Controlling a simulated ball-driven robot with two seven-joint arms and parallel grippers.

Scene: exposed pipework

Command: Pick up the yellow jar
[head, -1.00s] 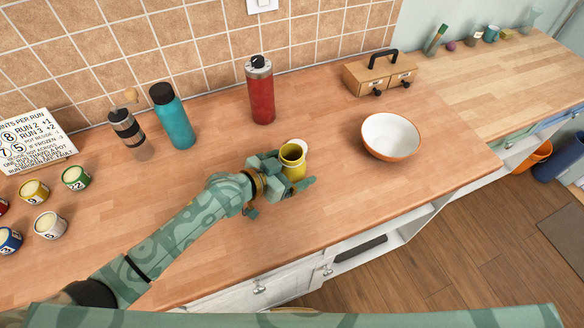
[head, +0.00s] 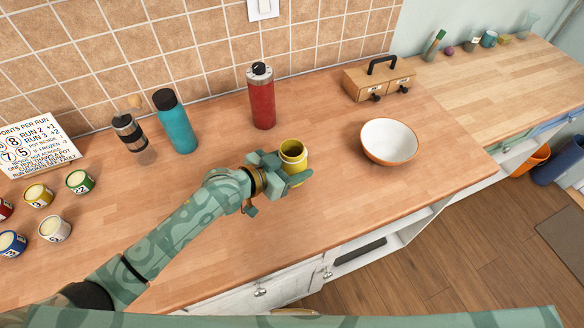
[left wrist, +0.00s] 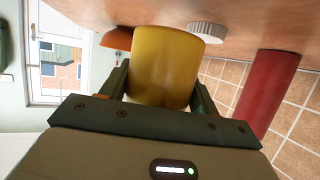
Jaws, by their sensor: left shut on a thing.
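The yellow jar (head: 294,163) is an open-topped, upright yellow cylinder near the middle of the wooden counter. My left gripper (head: 284,170) is shut on its side. In the left wrist view, the jar (left wrist: 165,62) sits between the two fingers of the gripper (left wrist: 160,82). It appears to be held slightly above the counter, though the gap under it is hard to see. A white ribbed round piece (left wrist: 207,31) lies on the counter beyond it; the jar hides it in the head view. My right gripper is out of view.
A white bowl with an orange outside (head: 388,140) stands to the right. A red bottle (head: 262,100) stands behind the jar, with a teal bottle (head: 177,125) and a grinder (head: 130,135) further left. Several small paint pots (head: 55,228) are at far left. The counter's front is clear.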

